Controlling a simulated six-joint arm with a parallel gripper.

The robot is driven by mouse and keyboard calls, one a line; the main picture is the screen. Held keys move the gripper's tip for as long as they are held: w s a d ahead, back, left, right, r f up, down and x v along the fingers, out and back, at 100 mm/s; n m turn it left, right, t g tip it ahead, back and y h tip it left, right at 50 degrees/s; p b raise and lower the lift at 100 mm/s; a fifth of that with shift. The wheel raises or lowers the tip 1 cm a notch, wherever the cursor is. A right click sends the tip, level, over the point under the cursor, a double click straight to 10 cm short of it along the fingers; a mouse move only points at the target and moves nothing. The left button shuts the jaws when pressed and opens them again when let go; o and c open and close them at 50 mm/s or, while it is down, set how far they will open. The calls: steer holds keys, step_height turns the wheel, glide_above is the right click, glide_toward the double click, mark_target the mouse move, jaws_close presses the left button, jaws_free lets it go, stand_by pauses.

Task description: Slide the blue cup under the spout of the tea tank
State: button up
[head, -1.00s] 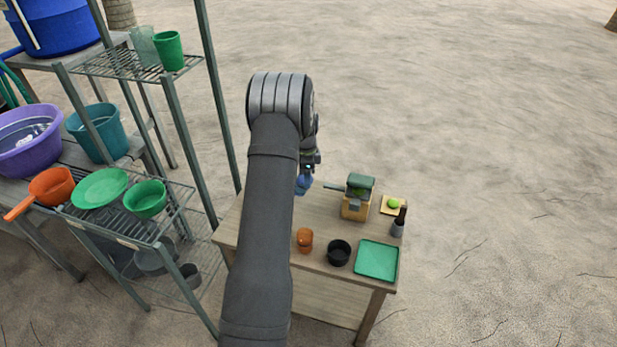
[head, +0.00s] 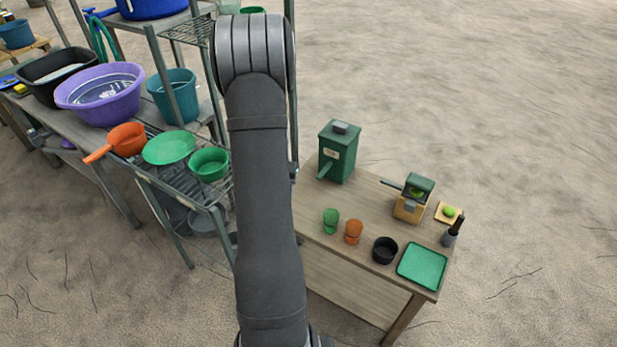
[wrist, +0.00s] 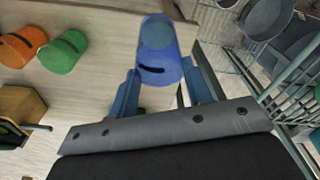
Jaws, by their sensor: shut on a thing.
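The blue cup (wrist: 158,52) is between the two blue fingers of my gripper (wrist: 159,70) in the wrist view, and they are shut on it. It is near the table's edge in that view; I cannot tell whether its base touches the top. The tea tank (head: 341,152) is a dark green box with a grey lid, at the table's far left in the head view. Its spout (head: 325,170) sticks out low at the front left. The cup and my gripper are hidden behind my arm in the head view.
A green cup (head: 330,221), an orange cup (head: 353,232), a black bowl (head: 385,250) and a green tray (head: 422,266) line the table's near side. A press (head: 412,198) stands to the right of the tank. A metal rack (head: 190,190) stands left of the table.

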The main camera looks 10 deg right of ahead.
mark_target(319, 179)
steer(key=s+a+n, duration=0.2)
steer(key=a+n, duration=0.1)
steer(key=a, duration=0.3)
steer(key=w+d+f+m, duration=0.1)
steer(key=d+m, duration=0.3)
steer(key=d, duration=0.4)
steer(key=w+d+f+m, duration=0.1)
steer(key=w+d+m, duration=0.3)
steer(key=d, duration=0.5)
steer(key=shift+h, duration=0.3)
steer(key=shift+f, duration=3.1)
steer(key=shift+w+d, duration=1.25)
steer(key=shift+w, duration=0.1)
steer(key=shift+w+d+f, duration=0.25)
steer(key=shift+w+d, duration=0.35)
steer(key=shift+d, duration=0.05)
